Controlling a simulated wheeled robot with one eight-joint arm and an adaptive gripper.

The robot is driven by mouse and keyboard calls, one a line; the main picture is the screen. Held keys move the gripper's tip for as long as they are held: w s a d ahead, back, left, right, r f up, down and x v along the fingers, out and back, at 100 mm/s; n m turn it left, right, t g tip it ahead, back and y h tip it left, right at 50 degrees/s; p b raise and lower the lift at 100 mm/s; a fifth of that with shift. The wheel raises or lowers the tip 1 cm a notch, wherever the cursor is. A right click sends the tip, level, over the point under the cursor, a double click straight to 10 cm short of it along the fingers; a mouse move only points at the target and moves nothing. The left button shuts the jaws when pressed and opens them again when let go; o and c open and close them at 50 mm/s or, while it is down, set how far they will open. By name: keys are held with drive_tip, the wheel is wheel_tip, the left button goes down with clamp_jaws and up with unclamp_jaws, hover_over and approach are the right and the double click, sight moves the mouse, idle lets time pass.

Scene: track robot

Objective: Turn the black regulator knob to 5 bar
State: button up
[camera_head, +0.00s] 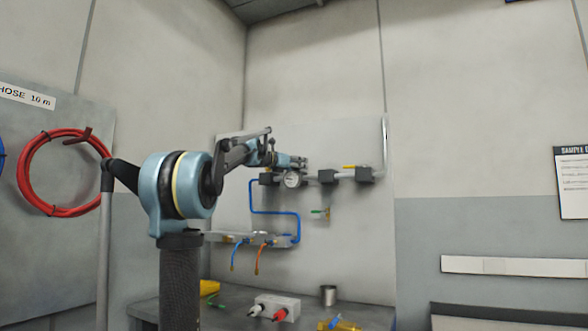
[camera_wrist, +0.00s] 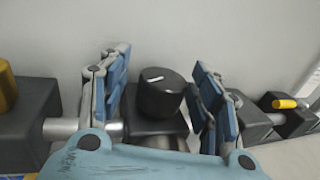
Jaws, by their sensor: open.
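The black regulator knob (camera_wrist: 161,93) stands upright on a dark block in the middle of the wrist view, with a white mark on its top. My gripper (camera_wrist: 160,95) is open, with one blue finger on each side of the knob. Gaps show between the fingers and the knob. In the head view my gripper (camera_head: 300,162) is at the pipe line on the grey panel, and the knob is hidden behind it. The round white gauge (camera_head: 292,181) is just below my gripper; its reading is too small to tell.
Dark blocks (camera_head: 327,176) sit along the pipe, one with a yellow handle (camera_wrist: 284,104). A yellow knob (camera_wrist: 7,86) is at the left of the wrist view. A blue hose (camera_head: 275,212) runs below. A bench (camera_head: 355,312) holds a white box (camera_head: 278,304) and a cup (camera_head: 328,294).

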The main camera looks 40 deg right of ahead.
drive_tip(key=c, duration=1.1)
drive_tip(key=shift+w+m+g, duration=0.1)
drive_tip(key=shift+m+g, duration=0.2)
drive_tip(key=shift+g, duration=0.2)
drive_tip(key=m+g, duration=0.2)
drive_tip(key=g, duration=0.2)
drive_tip(key=shift+w+m, duration=0.15)
drive_tip(key=shift+m, duration=0.15)
drive_tip(key=m+g+y, duration=0.1)
drive_tip(key=m+g, duration=0.1)
drive_tip(key=g, duration=0.2)
drive_tip(key=m+g+y, duration=0.1)
drive_tip(key=m+g, duration=0.2)
drive_tip(key=shift+g, duration=0.4)
drive_tip(key=shift+s+m+g, duration=0.2)
drive_tip(key=shift+m+g, duration=0.1)
